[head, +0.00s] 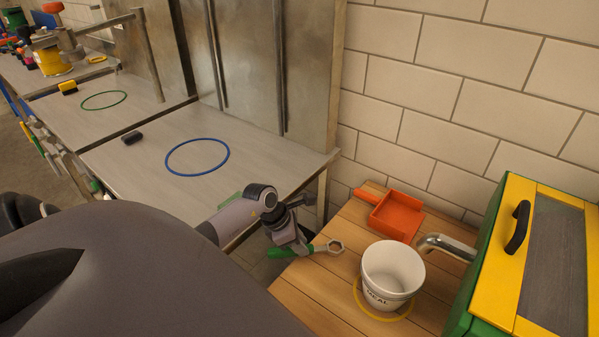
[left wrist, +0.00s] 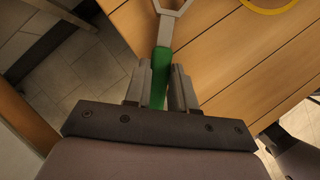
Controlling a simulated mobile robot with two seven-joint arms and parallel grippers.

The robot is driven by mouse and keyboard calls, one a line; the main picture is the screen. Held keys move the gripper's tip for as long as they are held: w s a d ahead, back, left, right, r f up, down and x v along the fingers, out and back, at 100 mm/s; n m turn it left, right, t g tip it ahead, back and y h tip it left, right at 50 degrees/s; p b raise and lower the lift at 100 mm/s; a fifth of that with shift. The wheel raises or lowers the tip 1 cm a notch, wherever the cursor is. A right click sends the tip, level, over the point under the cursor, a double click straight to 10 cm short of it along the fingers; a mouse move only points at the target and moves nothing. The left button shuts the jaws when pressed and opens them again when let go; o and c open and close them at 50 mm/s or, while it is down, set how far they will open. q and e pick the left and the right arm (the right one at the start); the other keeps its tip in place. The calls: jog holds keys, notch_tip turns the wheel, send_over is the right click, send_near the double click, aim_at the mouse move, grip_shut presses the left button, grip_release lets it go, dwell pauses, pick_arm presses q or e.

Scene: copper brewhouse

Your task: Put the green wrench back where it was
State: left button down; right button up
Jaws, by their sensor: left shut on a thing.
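The green wrench has a green handle (head: 284,253) and a grey metal ring head (head: 334,246). My left gripper (head: 297,245) is shut on its handle, at the left edge of the wooden table (head: 318,292). The ring head points right, over the table boards; I cannot tell whether it touches them. In the left wrist view the green handle (left wrist: 160,76) sits between the two fingers of the left gripper (left wrist: 161,82), with the metal head pointing away, partly cut off by the top of the picture.
A white pot marked MEAL (head: 391,272) stands at a yellow ring (head: 365,308) on the wooden table. A green and yellow box (head: 516,255) stands right. The metal bench has an empty blue ring (head: 197,173) and green ring (head: 104,107).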

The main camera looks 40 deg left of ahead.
pick_arm(q)
jog(key=shift+f+b, duration=0.75)
jog(key=c, duration=1.3)
grip_release()
jog(key=o, duration=0.6)
jog(key=shift+c, duration=0.2)
jog(key=shift+v, duration=3.8)
